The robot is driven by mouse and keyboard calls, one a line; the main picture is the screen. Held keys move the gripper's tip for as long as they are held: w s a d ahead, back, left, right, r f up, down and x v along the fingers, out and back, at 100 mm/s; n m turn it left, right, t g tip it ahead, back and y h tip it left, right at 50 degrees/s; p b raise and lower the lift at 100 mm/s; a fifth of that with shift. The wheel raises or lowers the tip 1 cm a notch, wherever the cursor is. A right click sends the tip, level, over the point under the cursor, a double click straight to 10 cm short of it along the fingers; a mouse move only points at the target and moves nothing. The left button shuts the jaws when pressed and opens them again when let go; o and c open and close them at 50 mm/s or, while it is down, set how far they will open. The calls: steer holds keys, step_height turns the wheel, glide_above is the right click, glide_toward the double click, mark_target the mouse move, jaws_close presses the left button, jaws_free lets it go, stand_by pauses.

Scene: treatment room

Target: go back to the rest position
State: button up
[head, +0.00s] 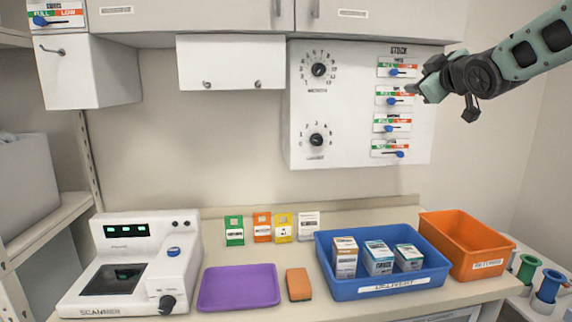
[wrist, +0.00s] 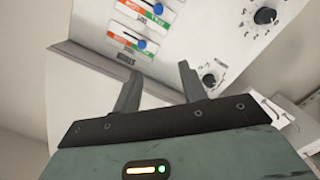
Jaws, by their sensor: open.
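My gripper (head: 416,91) is raised at the upper right in the head view, in front of the right side of the white stock panel (head: 350,110). Its fingertips appear close to the second stock slider (head: 393,101), but I cannot tell whether they touch it. In the wrist view my gripper (wrist: 158,88) has its two fingers spread apart with nothing between them. Beyond them the panel (wrist: 185,65) shows tilted, with blue sliders and dark dials.
Below, the counter holds a scanner (head: 134,264), a purple tray (head: 238,304), an orange block (head: 299,285), several cards, a blue delivery tray (head: 386,292) with three boxes, and an orange bin (head: 466,265). White cabinets hang above. Open air lies between panel and counter.

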steer(key=s+a+f+m+g+y, duration=0.1)
steer(key=s+a+f+g, duration=0.4)
steer(key=s+a+f, duration=0.6)
steer(key=s+a+f+g+y, duration=0.2)
steer(key=s+a+f+g, duration=0.4)
steer(key=a+f, duration=0.5)
steer(key=s+f+g+h, duration=0.1)
steer(key=s+f+g, duration=0.2)
steer(key=s, duration=0.9)
steer(key=s+f+g+h, duration=0.1)
steer(key=s+f+g, duration=0.2)
steer(key=s+f, duration=0.6)
steer(key=s, duration=0.4)
steer(key=shift+a, duration=0.4)
